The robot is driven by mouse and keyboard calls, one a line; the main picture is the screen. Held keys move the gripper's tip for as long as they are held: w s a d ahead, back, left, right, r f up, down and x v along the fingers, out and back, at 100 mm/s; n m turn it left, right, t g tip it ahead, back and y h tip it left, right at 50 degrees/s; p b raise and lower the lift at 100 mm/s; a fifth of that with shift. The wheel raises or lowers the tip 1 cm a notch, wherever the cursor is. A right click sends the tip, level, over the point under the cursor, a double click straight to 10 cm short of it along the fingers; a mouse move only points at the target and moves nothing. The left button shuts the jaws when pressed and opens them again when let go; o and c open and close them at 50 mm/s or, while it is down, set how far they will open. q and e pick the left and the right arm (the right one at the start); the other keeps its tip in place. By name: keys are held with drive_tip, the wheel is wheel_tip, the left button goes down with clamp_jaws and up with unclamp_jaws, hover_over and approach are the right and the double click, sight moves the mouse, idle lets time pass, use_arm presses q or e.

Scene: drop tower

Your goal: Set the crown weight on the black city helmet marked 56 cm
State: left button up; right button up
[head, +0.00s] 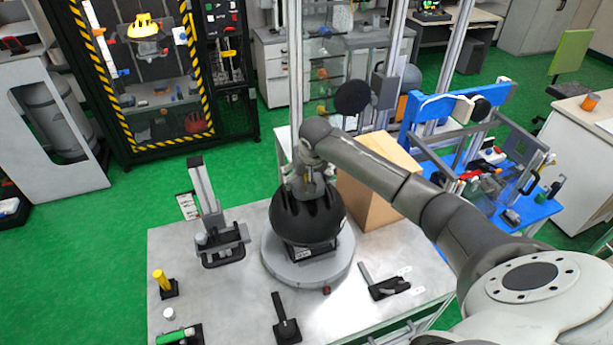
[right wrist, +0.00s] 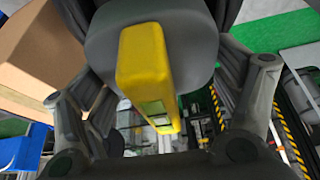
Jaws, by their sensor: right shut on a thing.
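The black helmet (head: 318,230) sits on a round grey plate (head: 281,268) on the metal table. A small label (head: 300,254) shows below its rim, too small to read. My right gripper (head: 306,188) is directly above the helmet's crown, pointing down. In the right wrist view, a dark grey rounded body with a yellow block (right wrist: 147,65) on it sits between the fingers; I take it for the crown weight, held in the shut gripper. The head view does not show clearly whether it touches the helmet. My left gripper is not in view.
A cardboard box (head: 377,190) stands close behind the plate at the right. A black stand (head: 222,243) with an upright post is at the left. A yellow post (head: 162,282) and small black fixtures (head: 286,328) lie toward the front. Bare table shows between them.

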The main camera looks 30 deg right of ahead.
drive_tip(key=shift+f, duration=0.1)
idle(0.3)
drive_tip(key=o, duration=1.6)
drive_tip(key=shift+o, duration=0.5)
drive_tip(key=shift+s+f, duration=0.15)
drive_tip(key=shift+f, duration=0.05)
drive_tip(key=v, duration=1.2)
drive_tip(key=shift+r, duration=0.2)
drive_tip(key=shift+f, duration=0.1)
